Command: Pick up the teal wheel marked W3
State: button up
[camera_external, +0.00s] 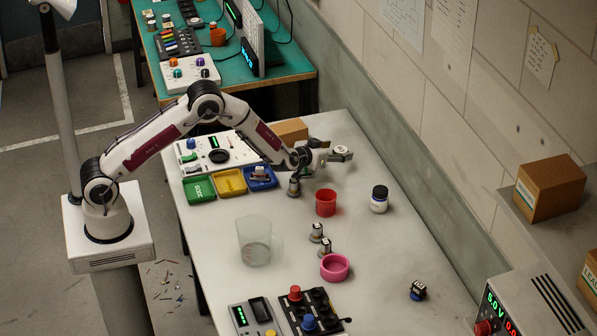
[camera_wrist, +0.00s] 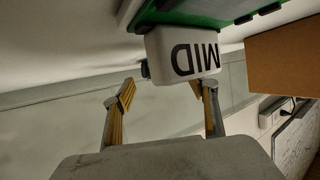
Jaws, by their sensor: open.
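I cannot make out a teal wheel or a W3 mark in either view. Small dark-and-light parts, including one part (camera_external: 316,233) and another (camera_external: 325,247), stand mid-table behind a pink ring-shaped dish (camera_external: 335,267). My gripper (camera_external: 341,154) is above the far part of the table. In the wrist view my gripper (camera_wrist: 165,95) has its yellow-padded fingers spread apart. A white block marked MID (camera_wrist: 183,56), upside down, shows near the right finger; I cannot tell whether they touch.
A red cup (camera_external: 326,203), a white jar with a dark lid (camera_external: 379,199) and a clear beaker (camera_external: 254,242) stand on the table. Green (camera_external: 199,190), yellow (camera_external: 230,182) and blue trays (camera_external: 262,180) line the left. The right front of the table is mostly clear.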

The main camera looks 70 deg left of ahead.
jog(key=shift+w+a+f, duration=0.3)
jog(key=shift+w, duration=0.25)
jog(key=c, duration=1.2)
